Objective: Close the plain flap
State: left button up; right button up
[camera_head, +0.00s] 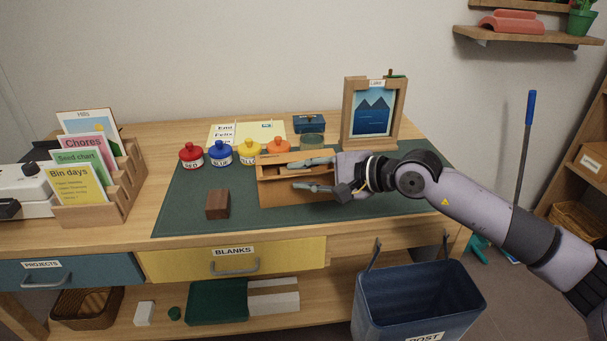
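A wooden box (285,197) sits on the green mat near the middle of the desk. My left gripper is not in view.
A framed picture (372,112) stands behind my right wrist. A card rack (100,190) is at left. The mat's front left is clear.

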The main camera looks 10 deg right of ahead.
jog(key=shift+w+a+f, duration=0.1)
jog(key=shift+w+a, duration=0.05)
jog(key=shift+c, duration=0.4)
grip_shut()
